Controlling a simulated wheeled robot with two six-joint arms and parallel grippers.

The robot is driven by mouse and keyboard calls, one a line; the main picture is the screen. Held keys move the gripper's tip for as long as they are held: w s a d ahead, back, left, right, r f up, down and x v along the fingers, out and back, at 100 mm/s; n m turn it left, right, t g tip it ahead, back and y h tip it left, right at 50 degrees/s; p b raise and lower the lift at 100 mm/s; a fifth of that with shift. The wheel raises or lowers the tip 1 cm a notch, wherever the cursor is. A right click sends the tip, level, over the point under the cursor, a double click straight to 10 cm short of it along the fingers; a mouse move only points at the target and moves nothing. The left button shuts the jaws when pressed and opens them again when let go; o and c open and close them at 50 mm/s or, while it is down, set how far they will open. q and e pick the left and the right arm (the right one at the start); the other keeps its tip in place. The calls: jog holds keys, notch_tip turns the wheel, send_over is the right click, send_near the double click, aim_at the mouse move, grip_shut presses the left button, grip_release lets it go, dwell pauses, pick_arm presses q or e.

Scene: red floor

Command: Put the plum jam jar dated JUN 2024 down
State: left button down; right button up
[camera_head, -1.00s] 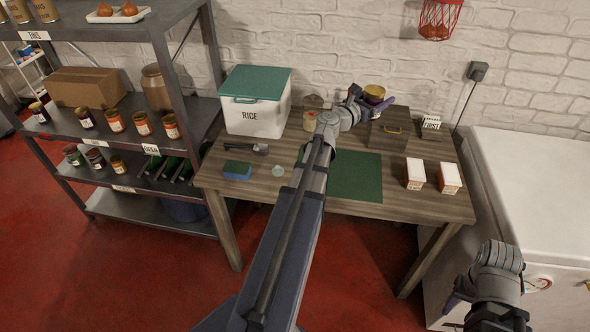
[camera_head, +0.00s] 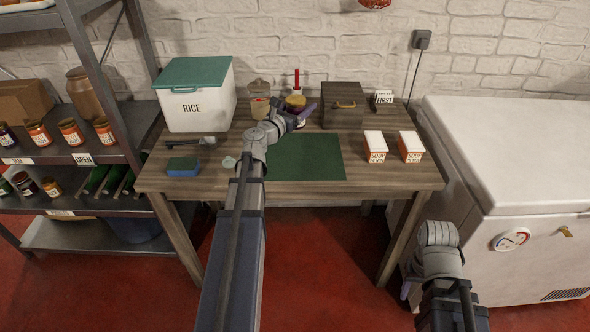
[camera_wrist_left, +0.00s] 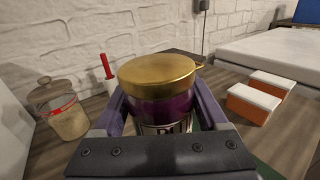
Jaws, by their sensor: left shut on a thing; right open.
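The plum jam jar has a gold lid and dark purple contents. It fills the middle of the left wrist view (camera_wrist_left: 160,100), upright between my left gripper's (camera_wrist_left: 158,112) two purple fingers. Its label is mostly hidden, so I cannot read the date. In the head view the jar (camera_head: 295,102) shows behind my left gripper (camera_head: 294,112), over the back of the wooden table (camera_head: 400,183). I cannot tell whether its base touches the table. My right gripper (camera_head: 408,286) is open and empty, low in front of the freezer, its fingers mostly hidden.
A green mat (camera_head: 308,158) lies on the table. A glass jar (camera_head: 259,100), a red-handled item (camera_head: 297,80), a wooden box (camera_head: 343,105) and two cartons (camera_head: 376,147) stand around it. The rice bin (camera_head: 193,100) is at left, the white freezer (camera_head: 510,150) at right.

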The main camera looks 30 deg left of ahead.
pick_arm(q)
jog(key=shift+f+b, duration=5.3)
jog(key=shift+f, duration=0.6)
jog(key=shift+r, duration=0.15)
grip_release()
send_over(280, 170)
